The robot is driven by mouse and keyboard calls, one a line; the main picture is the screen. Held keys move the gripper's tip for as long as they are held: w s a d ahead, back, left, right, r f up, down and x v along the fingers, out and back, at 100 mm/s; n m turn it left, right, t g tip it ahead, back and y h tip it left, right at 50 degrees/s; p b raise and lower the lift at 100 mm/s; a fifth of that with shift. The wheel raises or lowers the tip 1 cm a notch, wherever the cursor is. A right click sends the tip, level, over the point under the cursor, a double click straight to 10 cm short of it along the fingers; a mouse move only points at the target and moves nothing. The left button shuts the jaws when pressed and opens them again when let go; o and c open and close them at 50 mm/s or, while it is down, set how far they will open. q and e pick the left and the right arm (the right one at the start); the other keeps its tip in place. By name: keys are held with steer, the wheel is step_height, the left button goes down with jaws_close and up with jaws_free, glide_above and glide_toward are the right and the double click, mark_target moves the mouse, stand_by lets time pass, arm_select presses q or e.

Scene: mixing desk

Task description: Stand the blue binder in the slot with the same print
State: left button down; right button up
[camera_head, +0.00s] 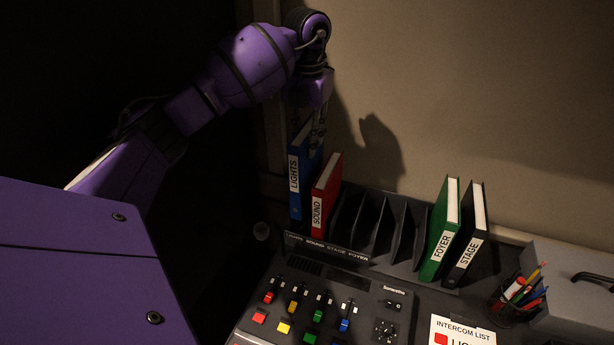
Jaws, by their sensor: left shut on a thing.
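The blue binder (303,175), with LIGHTS printed on its spine, is upright at the left end of the dark slotted rack (345,255). My left gripper (315,118) comes down from above and is shut on its top. I cannot tell whether the binder's lower end rests in the leftmost slot or hangs just above it. The rack's front strip carries small prints that seem to read LIGHTS, SOUND, STAGE, FOYER from the left. A red binder (326,198) marked SOUND stands slightly tilted close to its right. My right gripper is not in view.
Several slots right of the red binder are empty. A green FOYER binder (440,232) and a black STAGE binder (467,235) lean by the rack's right end. A mixing desk (325,305) lies in front; a pen holder (517,297) and grey box (575,290) are at right.

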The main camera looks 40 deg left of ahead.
mark_target(307, 171)
arm_select(q)
step_height(307, 171, down, 10)
steer(key=shift+r, duration=0.15)
stand_by(0.3)
steer(key=shift+f, duration=0.3)
steer(key=c, duration=1.8)
jaws_free()
steer(key=shift+o, duration=0.2)
step_height(307, 171, up, 12)
steer(key=shift+r, duration=0.25)
